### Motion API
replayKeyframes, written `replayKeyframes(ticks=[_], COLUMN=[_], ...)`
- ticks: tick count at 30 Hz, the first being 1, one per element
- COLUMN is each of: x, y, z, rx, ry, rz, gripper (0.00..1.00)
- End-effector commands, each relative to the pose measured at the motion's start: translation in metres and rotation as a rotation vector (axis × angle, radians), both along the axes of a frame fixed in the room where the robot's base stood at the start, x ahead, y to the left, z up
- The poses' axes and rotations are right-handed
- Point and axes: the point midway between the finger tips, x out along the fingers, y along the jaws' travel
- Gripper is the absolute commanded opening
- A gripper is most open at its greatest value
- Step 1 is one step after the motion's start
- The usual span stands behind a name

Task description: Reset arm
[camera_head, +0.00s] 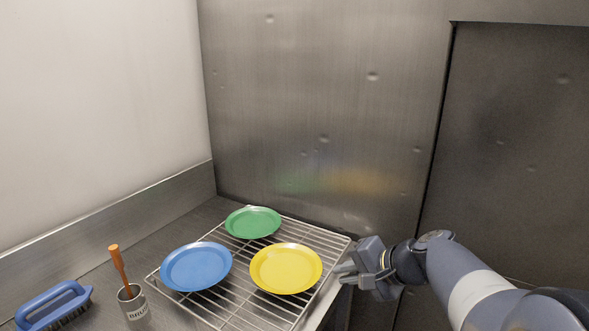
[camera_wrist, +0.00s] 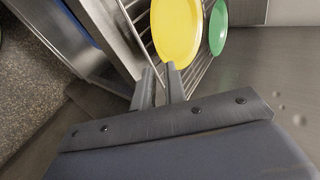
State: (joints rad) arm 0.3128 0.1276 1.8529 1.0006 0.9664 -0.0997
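My gripper (camera_head: 345,273) is at the right edge of the wire rack, just right of the yellow plate, at the end of my arm reaching in from the lower right. The yellow plate (camera_head: 286,268) lies on the rack and shows beyond the fingertips in the wrist view (camera_wrist: 176,30). No object is held.
The wire rack (camera_head: 262,313) also bears a blue plate (camera_head: 196,267) and a green plate (camera_head: 253,222). A cup (camera_head: 134,308) with an orange-handled brush and a blue scrubbing brush (camera_head: 55,306) stand at left. A metal wall (camera_head: 320,110) rises behind.

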Motion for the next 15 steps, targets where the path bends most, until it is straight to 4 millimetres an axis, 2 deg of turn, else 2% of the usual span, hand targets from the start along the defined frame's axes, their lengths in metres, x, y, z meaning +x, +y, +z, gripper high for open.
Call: replayKeyframes(ticks=[6,13,15], x=[0.024,0.044,0.044], y=[0.026,0.047,0.045], z=[-0.030,-0.060,-0.040], rx=[0.001,0.000,-0.002], ry=[0.004,0.003,-0.005], rz=[0.005,0.002,0.001], gripper=[0.12,0.12,0.12])
